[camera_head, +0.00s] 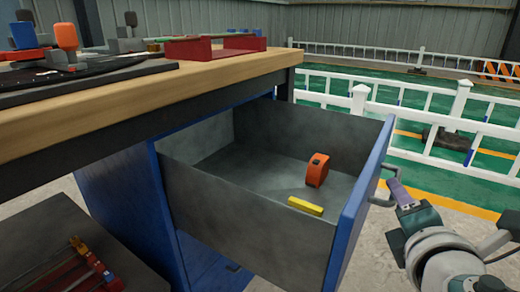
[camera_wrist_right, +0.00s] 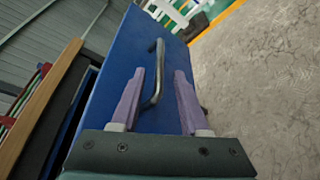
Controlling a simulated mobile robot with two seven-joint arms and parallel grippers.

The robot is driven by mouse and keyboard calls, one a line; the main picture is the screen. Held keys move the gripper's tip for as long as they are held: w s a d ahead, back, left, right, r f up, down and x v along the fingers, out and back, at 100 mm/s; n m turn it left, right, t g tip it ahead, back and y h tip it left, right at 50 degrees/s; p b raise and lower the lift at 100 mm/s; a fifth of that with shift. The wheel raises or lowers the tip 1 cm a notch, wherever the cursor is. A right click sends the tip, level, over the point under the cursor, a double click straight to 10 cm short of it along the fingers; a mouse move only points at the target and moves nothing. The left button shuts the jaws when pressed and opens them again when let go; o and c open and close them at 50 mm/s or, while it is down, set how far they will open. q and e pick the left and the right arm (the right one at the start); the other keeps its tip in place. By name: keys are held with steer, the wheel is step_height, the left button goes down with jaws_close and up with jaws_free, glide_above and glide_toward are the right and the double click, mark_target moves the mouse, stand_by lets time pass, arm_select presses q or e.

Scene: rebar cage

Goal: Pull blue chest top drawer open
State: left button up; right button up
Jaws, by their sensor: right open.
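The blue chest (camera_head: 130,205) stands under the wooden workbench, and its top drawer (camera_head: 255,200) is pulled far out. An orange tape measure (camera_head: 317,170) and a yellow block (camera_head: 305,206) lie inside the grey drawer. The drawer's blue front also shows in the right wrist view (camera_wrist_right: 125,60), with a metal bar handle (camera_wrist_right: 158,75). My right gripper (camera_head: 395,190) is outside the drawer front at the handle. In the right wrist view its purple fingers (camera_wrist_right: 160,95) are open, with the handle's lower part between them. Contact cannot be told. My left gripper is out of view.
The workbench top (camera_head: 180,82) holds a red tray (camera_head: 215,47) and several tools. A dark lower surface (camera_head: 40,235) with red-handled tools is at bottom left. A white fence (camera_head: 400,105) stands behind the drawer. Concrete floor lies open to the right.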

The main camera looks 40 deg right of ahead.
steer(key=v, duration=0.6)
steer(key=shift+p, duration=0.3)
step_height(320, 180, up, 16)
steer(key=s+a+m+g+y+p, duration=0.15)
steer(key=m+g+p, duration=0.45)
steer(key=p, duration=1.2)
steer(key=s+a+r+m+y+p, duration=0.25)
steer(key=a+r+y+p, duration=0.25)
steer(key=a+r+p, duration=0.45)
steer(key=s+a+r+m+y+p, duration=0.2)
steer(key=a+r+m+y+p, duration=0.3)
steer(key=r+p, duration=0.75)
step_height(320, 180, up, 34)
steer(key=p, duration=3.4)
steer(key=shift+w+n+g+p, duration=0.25)
steer(key=shift+n+g+p, duration=0.15)
steer(key=shift+n, duration=0.05)
